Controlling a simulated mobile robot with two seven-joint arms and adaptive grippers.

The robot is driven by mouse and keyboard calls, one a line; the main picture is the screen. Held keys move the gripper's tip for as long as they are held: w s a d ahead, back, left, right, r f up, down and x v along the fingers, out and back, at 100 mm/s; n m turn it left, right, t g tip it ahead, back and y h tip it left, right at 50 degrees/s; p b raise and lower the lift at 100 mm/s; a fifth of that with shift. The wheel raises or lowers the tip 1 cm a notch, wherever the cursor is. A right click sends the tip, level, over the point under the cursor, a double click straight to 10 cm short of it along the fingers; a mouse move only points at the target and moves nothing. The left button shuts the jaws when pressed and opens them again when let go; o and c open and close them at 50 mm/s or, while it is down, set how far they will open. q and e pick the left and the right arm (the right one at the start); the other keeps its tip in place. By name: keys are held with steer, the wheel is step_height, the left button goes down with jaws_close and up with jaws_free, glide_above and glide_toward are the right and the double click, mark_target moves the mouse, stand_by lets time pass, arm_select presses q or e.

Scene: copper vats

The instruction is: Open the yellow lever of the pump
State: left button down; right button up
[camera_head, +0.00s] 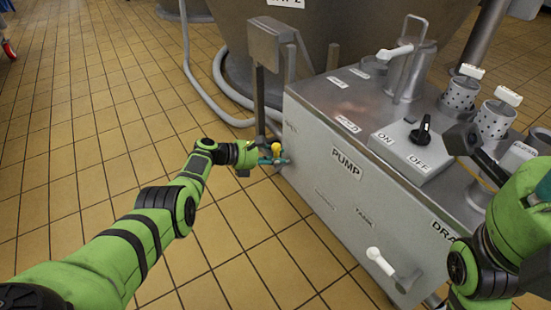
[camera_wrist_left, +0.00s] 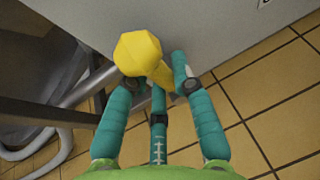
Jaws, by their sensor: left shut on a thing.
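The yellow lever (camera_head: 276,149) is at the far left end of the grey pump box (camera_head: 335,195), low on its side. Its yellow knob (camera_wrist_left: 138,52) and short stem fill the upper middle of the left wrist view. My left gripper (camera_head: 273,160) is at the lever, with its teal fingers shut around the stem just below the knob. The fingers (camera_wrist_left: 158,88) also show in the left wrist view, on both sides of the stem. The lever's base is mostly hidden. My right arm comes in at the right edge; its gripper is mostly cut off, so its jaws cannot be made out.
A white-handled lever (camera_head: 380,262) sticks out of the pump's front. A control box (camera_head: 413,152) with a black knob is on top. A metal post with a grey box (camera_head: 270,43) stands behind my left gripper. Grey hoses (camera_head: 232,108) lie behind.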

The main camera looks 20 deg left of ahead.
arm_select(q)
steer(key=c, duration=1.3)
jaws_free()
steer(key=v, duration=1.2)
